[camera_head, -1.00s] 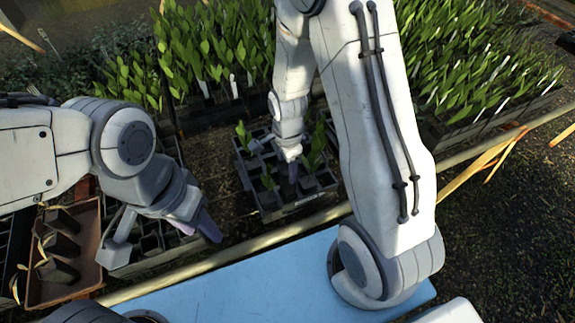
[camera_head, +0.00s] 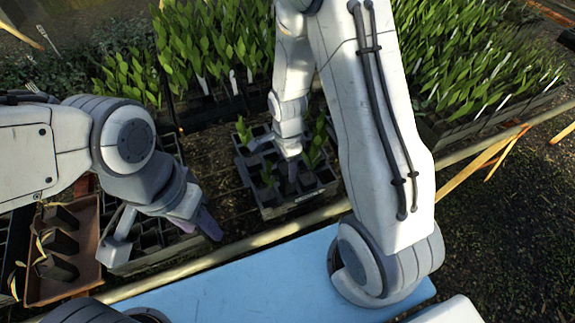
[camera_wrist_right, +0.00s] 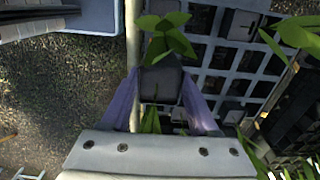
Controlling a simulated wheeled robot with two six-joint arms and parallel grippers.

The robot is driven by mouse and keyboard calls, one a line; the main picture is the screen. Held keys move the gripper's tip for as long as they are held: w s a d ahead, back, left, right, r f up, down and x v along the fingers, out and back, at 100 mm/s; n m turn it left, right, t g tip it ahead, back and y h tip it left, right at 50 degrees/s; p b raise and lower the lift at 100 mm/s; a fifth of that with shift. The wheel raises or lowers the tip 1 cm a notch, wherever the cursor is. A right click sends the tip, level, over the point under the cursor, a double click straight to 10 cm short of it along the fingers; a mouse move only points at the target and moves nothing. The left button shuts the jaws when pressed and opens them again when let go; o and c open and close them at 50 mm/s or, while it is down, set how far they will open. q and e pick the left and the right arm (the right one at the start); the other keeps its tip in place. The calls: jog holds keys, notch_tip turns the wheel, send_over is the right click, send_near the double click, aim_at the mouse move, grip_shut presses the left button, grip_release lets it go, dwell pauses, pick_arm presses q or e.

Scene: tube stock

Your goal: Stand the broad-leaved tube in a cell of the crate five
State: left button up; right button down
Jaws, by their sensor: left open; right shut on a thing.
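My right gripper (camera_wrist_right: 160,92) is shut on a dark square tube (camera_wrist_right: 162,80) with a few broad green leaves (camera_wrist_right: 168,36), seen in the right wrist view. In the head view my right gripper (camera_head: 290,168) is low over the dark gridded crate (camera_head: 272,212), which bears a small pale front label too small to read. I cannot tell whether the held tube's bottom is above or inside a cell. Several leafy tubes stand in this crate, and other cells look empty. My left gripper (camera_head: 203,226) is open and empty, above the front of another gridded crate (camera_head: 150,262).
A brown tray (camera_head: 88,240) with several dark tubes is at the far left. Dense seedling trays (camera_head: 470,118) fill the back and right. A pale rail (camera_head: 250,246) and a blue surface (camera_head: 250,280) lie in front of the crates.

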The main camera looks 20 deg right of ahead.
jog(key=shift+f+b, duration=3.5)
jog(key=shift+f, duration=1.2)
jog(key=shift+f, duration=0.2)
jog(key=shift+c, duration=0.3)
grip_release()
notch_tip(320, 180, up, 10)
jog(key=shift+r, duration=0.25)
